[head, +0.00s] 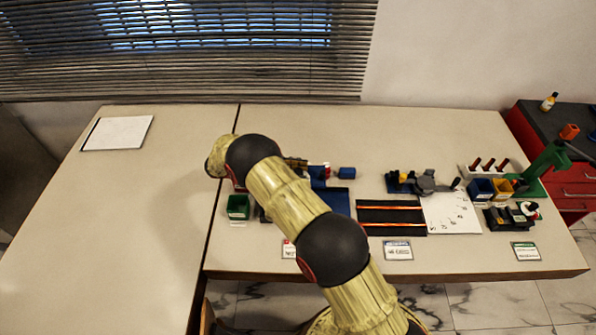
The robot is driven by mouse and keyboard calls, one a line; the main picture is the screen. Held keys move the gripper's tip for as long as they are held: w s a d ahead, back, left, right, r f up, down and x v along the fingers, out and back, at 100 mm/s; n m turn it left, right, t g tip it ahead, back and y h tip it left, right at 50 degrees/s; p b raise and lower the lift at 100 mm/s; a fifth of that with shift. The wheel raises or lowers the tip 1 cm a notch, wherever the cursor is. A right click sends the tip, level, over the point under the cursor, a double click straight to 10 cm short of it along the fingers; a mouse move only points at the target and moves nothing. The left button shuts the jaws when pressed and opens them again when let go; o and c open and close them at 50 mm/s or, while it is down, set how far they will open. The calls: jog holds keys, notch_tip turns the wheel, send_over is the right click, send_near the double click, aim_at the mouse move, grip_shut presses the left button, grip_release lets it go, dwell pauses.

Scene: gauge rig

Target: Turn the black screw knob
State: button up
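My arm runs from the bottom of the head view up and left across the right-hand table. I cannot make out the black screw knob for certain. Behind the arm, a partly hidden blue fixture (320,173) with a small red and white part sits by a blue block (347,173). Right of it stands a dark blue fixture (398,186) with a yellow part, beside a grey rounded piece (426,184).
A green bin (238,206) stands left of the arm. A black mat (392,221) with orange strips and a white sheet (452,213) lie in the middle. The left table (150,220) is mostly clear.

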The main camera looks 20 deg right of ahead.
jog(key=shift+f+n+t+h+b, duration=0.3)
jog(key=shift+n+t+b, duration=0.55)
jog(key=shift+b, duration=1.4)
